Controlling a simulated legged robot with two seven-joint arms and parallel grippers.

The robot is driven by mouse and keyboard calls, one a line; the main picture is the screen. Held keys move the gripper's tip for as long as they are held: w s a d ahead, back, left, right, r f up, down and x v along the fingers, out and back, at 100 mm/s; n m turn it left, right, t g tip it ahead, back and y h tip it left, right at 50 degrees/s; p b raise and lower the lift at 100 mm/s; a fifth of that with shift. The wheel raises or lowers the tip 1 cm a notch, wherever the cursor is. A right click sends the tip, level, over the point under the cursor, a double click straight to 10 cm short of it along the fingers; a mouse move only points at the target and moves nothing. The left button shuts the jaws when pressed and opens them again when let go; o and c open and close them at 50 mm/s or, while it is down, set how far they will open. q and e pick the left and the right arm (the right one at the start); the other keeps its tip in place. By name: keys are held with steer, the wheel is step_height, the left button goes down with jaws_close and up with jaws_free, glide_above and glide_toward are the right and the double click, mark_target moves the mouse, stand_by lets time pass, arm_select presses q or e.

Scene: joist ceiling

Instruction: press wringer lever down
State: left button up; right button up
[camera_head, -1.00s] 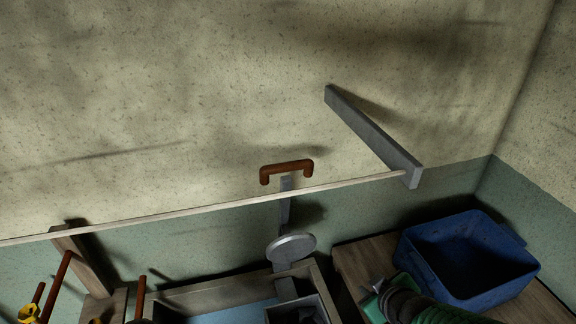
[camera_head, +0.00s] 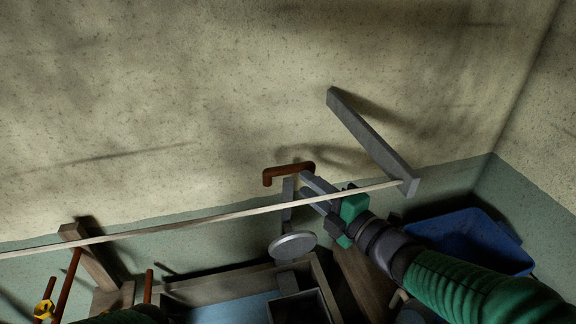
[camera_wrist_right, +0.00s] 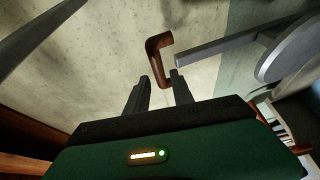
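The handle also shows in the right wrist view (camera_wrist_right: 158,46), just beyond the fingertips. A round grey plate (camera_head: 293,245) sits at the lever's lower part. My right gripper (camera_head: 304,186) reaches in from the right, its fingers apart beside the handle's right end. In the right wrist view the open fingers (camera_wrist_right: 158,77) point at the handle's end; contact cannot be told. A bit of my green left arm shows at the bottom left; its gripper is not visible.
A thin pale rod (camera_head: 200,217) crosses in front, between a wooden post (camera_head: 90,258) and a grey wall bracket (camera_head: 370,140). A blue bin (camera_head: 480,245) stands at the right, partly behind my right arm. A grey box (camera_head: 300,308) sits below the lever.

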mark_target(291, 172)
steer(key=p+x, duration=0.1)
steer(key=x, duration=0.6)
steer(key=shift+a+r+p, duration=0.1)
steer(key=shift+p, duration=0.2)
steer(key=shift+w+a, duration=0.2)
steer(key=shift+w, duration=0.1)
steer(key=shift+s, duration=0.1)
jaws_close()
steer(key=shift+d, duration=0.1)
steer(key=shift+f, duration=0.25)
